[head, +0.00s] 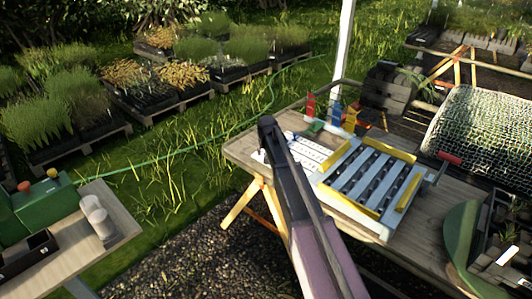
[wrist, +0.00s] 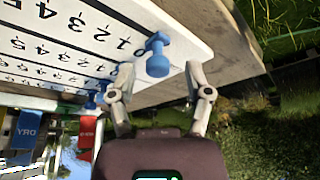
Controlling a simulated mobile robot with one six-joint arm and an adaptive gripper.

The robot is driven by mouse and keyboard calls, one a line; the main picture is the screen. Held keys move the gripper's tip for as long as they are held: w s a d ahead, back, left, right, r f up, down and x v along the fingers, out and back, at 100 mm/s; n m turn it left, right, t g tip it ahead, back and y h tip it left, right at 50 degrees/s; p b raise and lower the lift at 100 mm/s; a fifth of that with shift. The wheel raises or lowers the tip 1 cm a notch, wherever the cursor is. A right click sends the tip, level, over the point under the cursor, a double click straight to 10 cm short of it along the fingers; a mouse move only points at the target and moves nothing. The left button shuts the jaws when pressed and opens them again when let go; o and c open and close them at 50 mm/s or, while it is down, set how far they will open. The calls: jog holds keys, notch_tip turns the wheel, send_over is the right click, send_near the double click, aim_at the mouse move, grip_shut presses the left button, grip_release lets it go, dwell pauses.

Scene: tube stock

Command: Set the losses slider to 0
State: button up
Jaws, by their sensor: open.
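A white scale board (wrist: 75,50) with rows of black numerals fills the upper left of the wrist view; it also shows on the table in the head view (head: 312,150). A large blue slider knob (wrist: 157,58) sits near the board's end, beside the low numerals. Smaller blue knobs (wrist: 100,88) show at other rows. I cannot read which row is losses. My gripper (wrist: 159,72) is open, its fingers on either side of the large knob in the picture, with nothing visibly held. Whether they touch the knob is unclear. In the head view my arm hides part of the board.
The wooden table (head: 245,148) also holds a grey tray with yellow edges (head: 345,205) right of my arm. Red (head: 310,106) and blue (head: 336,114) upright labels stand behind the board. Another bench (head: 120,222) stands at the left. Grass lies beyond the table edge.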

jog(key=s+d, duration=1)
jog(key=s, duration=0.1)
jog(key=shift+s+d, duration=0.1)
jog(key=shift+d, duration=0.3)
jog(key=shift+p+v, duration=0.75)
jog(key=shift+v, duration=0.05)
jog(key=p+v, duration=1.1)
jog(key=v, duration=0.1)
jog(key=s+f+g+b, duration=0.2)
jog(key=s+f+b, duration=0.9)
jog(key=f+b, duration=0.1)
jog(key=shift+s+f+g, duration=0.25)
jog(key=shift+f+g, duration=0.05)
jog(key=shift+f, duration=0.3)
jog(key=shift+d, duration=0.1)
jog(key=s+g, duration=0.2)
jog(key=s, duration=0.7)
jog(key=shift+f, duration=0.15)
